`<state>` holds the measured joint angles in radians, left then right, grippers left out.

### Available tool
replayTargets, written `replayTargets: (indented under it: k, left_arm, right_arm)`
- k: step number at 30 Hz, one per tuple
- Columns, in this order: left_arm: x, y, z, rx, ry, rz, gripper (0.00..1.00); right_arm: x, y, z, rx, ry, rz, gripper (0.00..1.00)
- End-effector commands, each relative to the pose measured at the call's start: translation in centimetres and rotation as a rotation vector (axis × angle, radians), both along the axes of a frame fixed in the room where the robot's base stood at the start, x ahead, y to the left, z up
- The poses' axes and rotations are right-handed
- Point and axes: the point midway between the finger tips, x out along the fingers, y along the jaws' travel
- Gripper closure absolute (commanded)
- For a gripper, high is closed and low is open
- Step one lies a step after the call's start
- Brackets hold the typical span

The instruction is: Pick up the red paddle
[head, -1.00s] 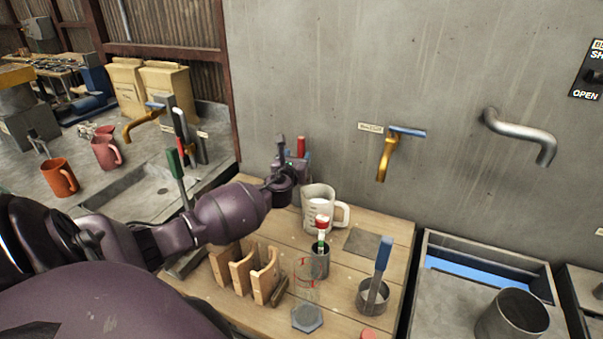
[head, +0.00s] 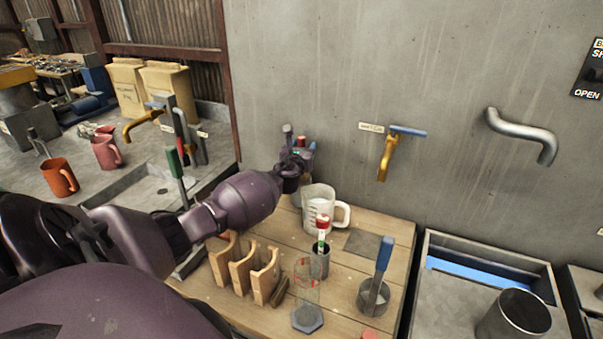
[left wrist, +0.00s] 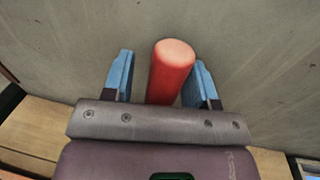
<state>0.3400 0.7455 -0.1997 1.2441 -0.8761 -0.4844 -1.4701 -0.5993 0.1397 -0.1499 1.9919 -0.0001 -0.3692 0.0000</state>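The red paddle shows as a red, round-ended handle (left wrist: 172,70) in the left wrist view. In the head view only a small red part of it (head: 300,141) shows at the wall, behind my left gripper (head: 299,149). In the left wrist view my left gripper (left wrist: 161,82) is open, its two blue-padded fingers on either side of the handle. There is a clear gap at the left finger and a narrower one at the right finger. The paddle's lower part is hidden by my gripper. My right gripper is not in view.
A wooden rack (head: 247,270), a clear cylinder (head: 307,290) and a metal cup with a blue-handled tool (head: 383,255) stand nearer on the bench. A yellow tap (head: 388,158) juts from the wall.

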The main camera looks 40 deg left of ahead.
Motion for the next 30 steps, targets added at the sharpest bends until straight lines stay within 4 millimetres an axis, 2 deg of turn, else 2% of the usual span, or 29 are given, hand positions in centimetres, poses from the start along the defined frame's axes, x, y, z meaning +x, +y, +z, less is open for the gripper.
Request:
replayTargets:
  k: [1, 9, 10, 17, 22, 30]
  left_arm:
    - [0.0, 0.0, 0.0, 0.0, 0.0, 0.0, 0.56]
    - [0.0, 0.0, 0.0, 0.0, 0.0, 0.0, 0.97]
    - [0.0, 0.0, 0.0, 0.0, -0.001, 0.0, 0.99]
    - [0.0, 0.0, 0.1, 0.001, 0.0, 0.0, 0.99]
    - [-0.5, -0.1, 1.1, 0.003, -0.002, 0.001, 0.99]
    - [-0.4, 0.0, 6.8, 0.005, -0.003, 0.0, 0.99]
  right_arm:
    - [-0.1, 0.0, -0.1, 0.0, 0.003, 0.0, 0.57]
    - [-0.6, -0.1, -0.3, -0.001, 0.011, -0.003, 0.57]
    - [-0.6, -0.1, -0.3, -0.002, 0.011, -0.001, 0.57]
    - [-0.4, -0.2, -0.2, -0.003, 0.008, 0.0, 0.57]
    - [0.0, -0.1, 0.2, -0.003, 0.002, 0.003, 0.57]
    - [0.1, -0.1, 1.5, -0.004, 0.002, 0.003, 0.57]
